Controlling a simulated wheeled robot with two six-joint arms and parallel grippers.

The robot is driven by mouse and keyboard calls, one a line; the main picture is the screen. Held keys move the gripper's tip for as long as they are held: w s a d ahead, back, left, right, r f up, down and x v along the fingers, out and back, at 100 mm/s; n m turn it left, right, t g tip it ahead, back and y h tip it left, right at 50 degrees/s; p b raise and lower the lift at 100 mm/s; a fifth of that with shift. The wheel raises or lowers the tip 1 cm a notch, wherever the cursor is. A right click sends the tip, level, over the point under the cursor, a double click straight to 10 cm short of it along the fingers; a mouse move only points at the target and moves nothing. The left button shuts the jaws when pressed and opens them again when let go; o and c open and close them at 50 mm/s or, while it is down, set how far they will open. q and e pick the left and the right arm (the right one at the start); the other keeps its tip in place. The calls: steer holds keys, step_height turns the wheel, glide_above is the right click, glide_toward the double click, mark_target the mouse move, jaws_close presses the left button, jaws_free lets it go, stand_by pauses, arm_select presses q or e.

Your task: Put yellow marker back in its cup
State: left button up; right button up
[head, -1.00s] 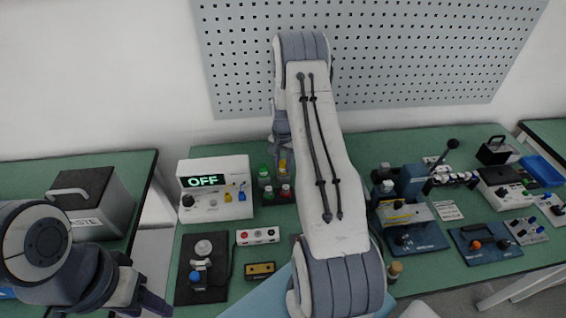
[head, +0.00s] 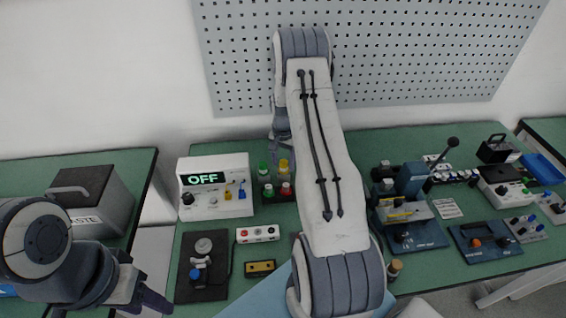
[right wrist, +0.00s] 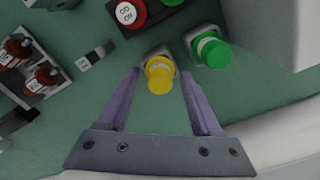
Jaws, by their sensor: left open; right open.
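The yellow-capped marker (head: 284,166) stands upright among green- and red-capped ones at the back of the bench in the head view. In the right wrist view the yellow cap (right wrist: 160,76) is between the fingers of my open right gripper (right wrist: 160,90), with a gap on both sides. A small square grey holder shows under the marker; its depth is hidden. In the head view my right gripper (head: 275,152) is mostly hidden by its arm. My left gripper (head: 143,303) is open and empty at the lower left, partly cut off.
In the head view, the white box reading OFF (head: 216,205) stands left of the markers and a blue press (head: 412,180) at the right.

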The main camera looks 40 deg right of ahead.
step_height(320, 180, up, 12)
steer(key=b, duration=0.3)
steer(key=s+a+r+n, duration=0.2)
steer(key=a+r+n, duration=0.1)
steer(key=a, duration=0.6)
steer(key=s+a+r+n, duration=0.2)
steer(key=a+n, duration=0.1)
steer(key=a, duration=0.6)
steer(key=s+a+r+n, duration=0.2)
steer(key=a+r+n, duration=0.15)
steer(key=a, duration=0.55)
steer(key=s+a+n, duration=0.5)
steer(key=s, duration=0.6)
steer(key=s+a+n+y, duration=0.1)
steer(key=s+a+n, duration=0.4)
steer(key=s, duration=0.5)
steer(key=shift+s+a+f+n, duration=0.3)
steer(key=shift+s+a+n, duration=0.05)
steer(key=shift+a, duration=0.1)
